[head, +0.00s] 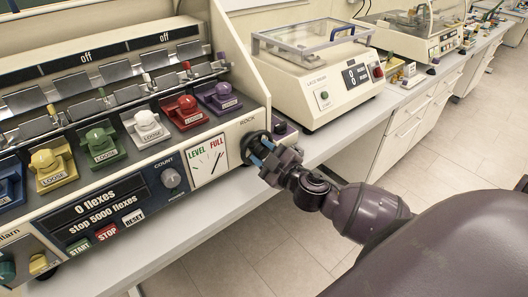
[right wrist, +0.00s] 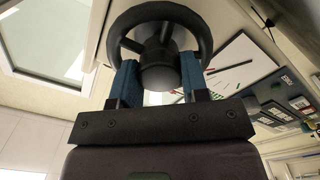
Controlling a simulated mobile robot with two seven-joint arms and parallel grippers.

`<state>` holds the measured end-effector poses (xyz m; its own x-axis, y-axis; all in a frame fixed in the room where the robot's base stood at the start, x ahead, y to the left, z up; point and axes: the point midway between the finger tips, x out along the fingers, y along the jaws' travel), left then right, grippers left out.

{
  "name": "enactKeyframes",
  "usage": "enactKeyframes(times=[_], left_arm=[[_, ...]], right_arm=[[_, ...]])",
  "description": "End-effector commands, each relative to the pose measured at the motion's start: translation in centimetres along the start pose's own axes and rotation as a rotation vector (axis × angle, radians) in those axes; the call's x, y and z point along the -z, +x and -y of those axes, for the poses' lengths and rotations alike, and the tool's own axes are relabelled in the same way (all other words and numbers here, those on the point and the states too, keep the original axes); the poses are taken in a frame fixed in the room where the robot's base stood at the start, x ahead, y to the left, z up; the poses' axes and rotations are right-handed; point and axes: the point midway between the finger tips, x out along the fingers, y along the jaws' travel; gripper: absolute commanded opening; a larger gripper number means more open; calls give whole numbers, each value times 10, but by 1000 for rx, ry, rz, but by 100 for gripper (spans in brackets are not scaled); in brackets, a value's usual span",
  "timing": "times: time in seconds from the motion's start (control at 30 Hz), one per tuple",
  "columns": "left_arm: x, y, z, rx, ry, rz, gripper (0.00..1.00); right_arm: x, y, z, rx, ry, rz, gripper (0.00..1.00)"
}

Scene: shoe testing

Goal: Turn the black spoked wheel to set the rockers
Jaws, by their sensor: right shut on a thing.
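The black spoked wheel (head: 250,146) is on the right end of the machine's front, below the word ROCK and right of the LEVEL/FULL dial (head: 207,160). My right gripper (head: 263,153) is at the wheel. In the right wrist view its two blue fingers stand on either side of the wheel's dark hub (right wrist: 160,72), shut on the wheel, with the rim (right wrist: 160,9) beyond them. The dial has a thin black needle on a white face. A row of coloured units labelled LOOSE, such as the red one (head: 183,110), sits above. My left gripper is not in view.
A knob (head: 170,178) and a display (head: 95,207) reading "0 flexes, stop 5000 flexes" are left of the dial. START, STOP and RESET buttons sit below. A lidded white machine (head: 318,90) stands to the right. Open floor (head: 240,260) lies in front of the bench.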

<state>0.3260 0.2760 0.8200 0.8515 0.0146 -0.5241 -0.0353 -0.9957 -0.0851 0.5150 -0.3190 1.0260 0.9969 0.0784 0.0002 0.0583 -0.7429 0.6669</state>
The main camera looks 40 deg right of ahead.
Motion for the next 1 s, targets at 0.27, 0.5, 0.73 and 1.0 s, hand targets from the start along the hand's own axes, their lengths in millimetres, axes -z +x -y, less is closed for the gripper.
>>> enactKeyframes(times=[0.27,0.5,0.73,1.0], left_arm=[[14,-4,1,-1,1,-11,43],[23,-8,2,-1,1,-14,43],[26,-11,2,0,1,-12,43],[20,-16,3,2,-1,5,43]], right_arm=[[1,0,-1,-1,-207,1,18],[1,0,0,0,-425,1,18],[1,0,1,0,-603,0,18],[0,0,1,1,-738,0,18]])
